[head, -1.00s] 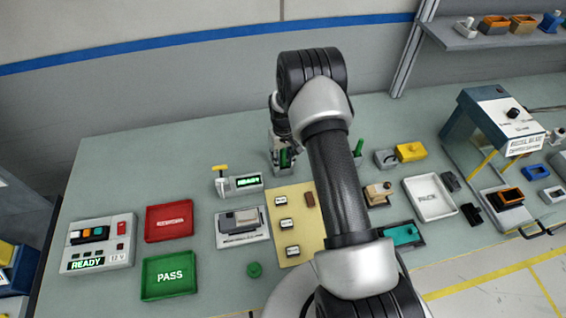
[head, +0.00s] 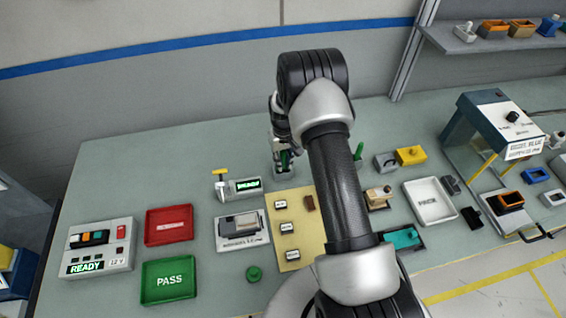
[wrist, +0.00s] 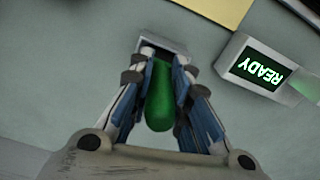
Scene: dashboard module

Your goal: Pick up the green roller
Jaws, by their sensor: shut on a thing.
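The green roller (wrist: 160,95) is a smooth, dark green rod with a rounded end. My gripper (wrist: 166,72) is shut on it, with the blue finger pads on both sides of it in the wrist view. Beyond the fingertips is a grey holder (wrist: 177,46) with a dark opening; whether the roller's far end is still inside it is hard to tell. In the head view the roller (head: 285,160) shows as a small green piece at my gripper, above the holder (head: 284,172), and is partly hidden by my arm.
A unit with a green display (head: 243,186) stands left of the holder. A yellow mat (head: 281,205), a grey fixture (head: 241,231), a red tray (head: 169,225) and a green PASS tray (head: 169,280) lie nearer. The table is clear behind and left of the holder.

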